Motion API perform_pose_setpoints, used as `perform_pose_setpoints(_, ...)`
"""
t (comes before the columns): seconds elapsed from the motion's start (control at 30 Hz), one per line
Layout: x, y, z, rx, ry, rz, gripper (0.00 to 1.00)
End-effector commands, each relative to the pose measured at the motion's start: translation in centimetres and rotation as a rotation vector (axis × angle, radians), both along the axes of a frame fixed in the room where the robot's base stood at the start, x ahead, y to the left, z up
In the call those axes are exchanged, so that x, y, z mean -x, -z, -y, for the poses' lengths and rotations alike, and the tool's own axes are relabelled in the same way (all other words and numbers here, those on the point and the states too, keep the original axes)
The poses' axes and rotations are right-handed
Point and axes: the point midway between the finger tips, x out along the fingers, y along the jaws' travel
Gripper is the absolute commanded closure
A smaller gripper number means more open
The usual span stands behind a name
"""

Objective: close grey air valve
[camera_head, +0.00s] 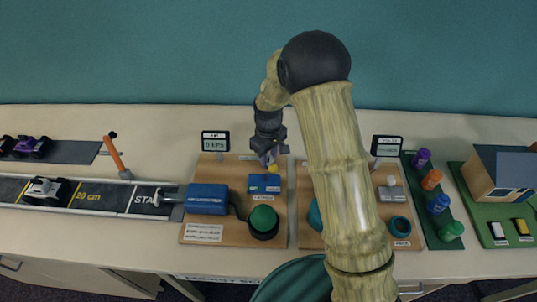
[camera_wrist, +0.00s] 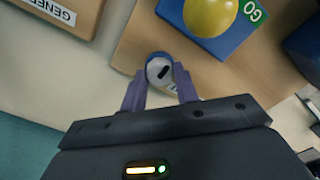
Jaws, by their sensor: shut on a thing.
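The grey air valve shows in the wrist view as a small round grey knob (camera_wrist: 157,68) with a dark slot across its top, on a wooden board beside a blue block. My gripper (camera_wrist: 160,80) has its two purple fingers on either side of the knob, shut on it. In the head view my gripper (camera_head: 268,159) points down over the back of the left wooden board (camera_head: 222,171); the knob cannot be made out there, hidden by the gripper.
A blue block (camera_head: 262,186) with a yellow dome (camera_wrist: 210,12) sits close to the gripper. A blue box (camera_head: 206,198) and a green dome (camera_head: 263,219) stand nearer the front. A small display (camera_head: 215,141) stands behind left. My arm covers part of the right board (camera_head: 391,208).

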Motion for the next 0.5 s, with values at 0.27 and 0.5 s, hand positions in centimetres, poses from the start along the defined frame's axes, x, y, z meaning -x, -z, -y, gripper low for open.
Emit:
perform_pose_setpoints(0.27, -0.14, -0.13, -0.02, -0.001, 0.026, 0.004, 0.93)
perform_pose_setpoints(0.5, -0.15, -0.13, -0.02, -0.002, 0.026, 0.005, 0.68)
